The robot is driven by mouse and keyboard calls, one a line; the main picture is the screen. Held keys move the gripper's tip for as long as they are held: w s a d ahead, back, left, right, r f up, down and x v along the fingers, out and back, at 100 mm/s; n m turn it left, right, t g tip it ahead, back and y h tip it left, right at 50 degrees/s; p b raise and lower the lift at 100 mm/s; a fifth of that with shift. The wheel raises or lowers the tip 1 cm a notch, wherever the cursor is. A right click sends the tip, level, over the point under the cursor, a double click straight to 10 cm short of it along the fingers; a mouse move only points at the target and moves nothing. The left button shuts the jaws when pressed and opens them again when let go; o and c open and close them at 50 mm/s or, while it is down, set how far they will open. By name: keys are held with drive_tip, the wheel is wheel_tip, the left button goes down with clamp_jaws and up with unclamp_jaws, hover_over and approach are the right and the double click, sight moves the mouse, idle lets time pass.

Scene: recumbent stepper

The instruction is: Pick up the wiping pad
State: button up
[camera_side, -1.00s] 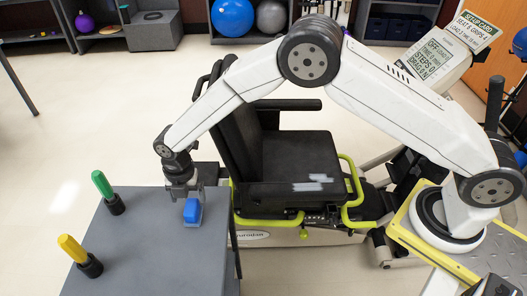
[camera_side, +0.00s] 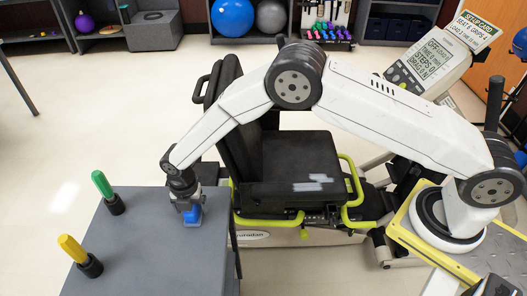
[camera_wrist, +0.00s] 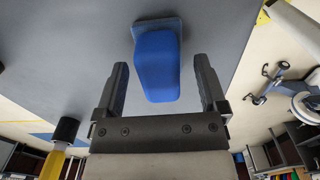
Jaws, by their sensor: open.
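The wiping pad (camera_side: 193,215) is a blue block on a grey-blue base, resting on the grey table near its right edge. It also shows in the wrist view (camera_wrist: 158,65), upper middle, with its near end between the two fingers. My gripper (camera_side: 188,207) is just above and around the pad in the side view, pointing down. In the wrist view my gripper (camera_wrist: 162,78) is open, one finger on each side of the blue block, with a gap visible on both sides. The gripper partly hides the pad in the side view.
The grey table (camera_side: 150,260) also holds a green-handled grip (camera_side: 105,190) and a yellow-handled grip (camera_side: 78,254) on the left, clear of my gripper. The black stepper seat (camera_side: 298,160) stands close to the table's right side. The middle of the tabletop is free.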

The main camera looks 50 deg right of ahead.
idle(0.3)
clamp_jaws()
drive_tip(key=shift+r, duration=0.25)
drive_tip(key=shift+r, duration=0.9)
drive_tip(key=s+d+r, duration=0.2)
drive_tip(key=s+r, duration=0.3)
drive_tip(key=s, duration=0.1)
drive_tip(key=s+d+r, duration=0.3)
drive_tip(key=s+r, duration=0.2)
drive_tip(key=s, duration=0.2)
drive_tip(key=shift+d+r, duration=0.25)
drive_tip(key=shift+r, duration=0.15)
